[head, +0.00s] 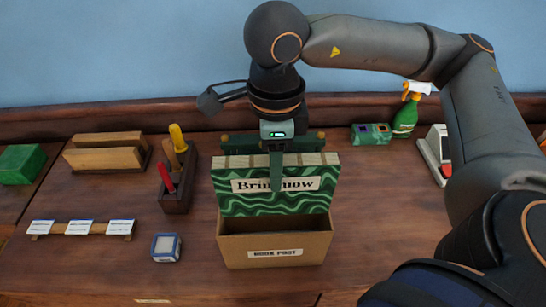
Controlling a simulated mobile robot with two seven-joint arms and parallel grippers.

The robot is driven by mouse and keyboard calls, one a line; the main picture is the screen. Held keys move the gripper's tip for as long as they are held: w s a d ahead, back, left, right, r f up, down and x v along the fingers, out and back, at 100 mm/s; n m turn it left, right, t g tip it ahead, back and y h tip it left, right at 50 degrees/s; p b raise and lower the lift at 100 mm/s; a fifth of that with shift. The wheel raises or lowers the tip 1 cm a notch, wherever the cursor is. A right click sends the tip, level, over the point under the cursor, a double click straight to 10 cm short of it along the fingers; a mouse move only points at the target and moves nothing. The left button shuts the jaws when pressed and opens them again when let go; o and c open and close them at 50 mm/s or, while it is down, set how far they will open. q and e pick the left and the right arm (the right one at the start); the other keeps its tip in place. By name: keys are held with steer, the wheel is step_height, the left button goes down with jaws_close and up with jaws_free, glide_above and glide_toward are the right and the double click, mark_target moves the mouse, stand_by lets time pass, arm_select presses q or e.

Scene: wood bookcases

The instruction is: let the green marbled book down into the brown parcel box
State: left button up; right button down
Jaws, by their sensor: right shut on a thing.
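The green marbled book (232,203) hangs upright at the middle of the head view, with a white label and pale page edges on top. My right gripper (277,165) is shut on it from above, one finger showing in front of the label. The brown parcel box (310,253) stands on the table right below, open at the top, with a small white label on its front. The book's lower edge shows at the back of the box's opening, and dark inside shows in front of it. I cannot tell whether that edge is below the rim. My left gripper is not in view.
A dark holder (177,200) with coloured handles stands left of the box. A small blue-and-white block (166,247) lies front left. White cards (80,227), a wooden rack (106,155) and a green box (20,164) are farther left. A green spray bottle (405,118) stands back right.

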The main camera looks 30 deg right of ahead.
mark_target(275, 200)
step_height(275, 200, down, 4)
steer(key=shift+r+b, duration=0.15)
steer(key=shift+b, duration=0.9)
step_height(275, 200, down, 6)
steer(key=b, duration=0.6)
steer(key=shift+w+b, duration=0.1)
steer(key=shift+b, duration=0.2)
steer(key=shift+r, duration=0.1)
steer(key=shift+c, duration=2.2)
jaws_free()
steer(key=shift+o, duration=0.4)
steer(key=o, duration=0.3)
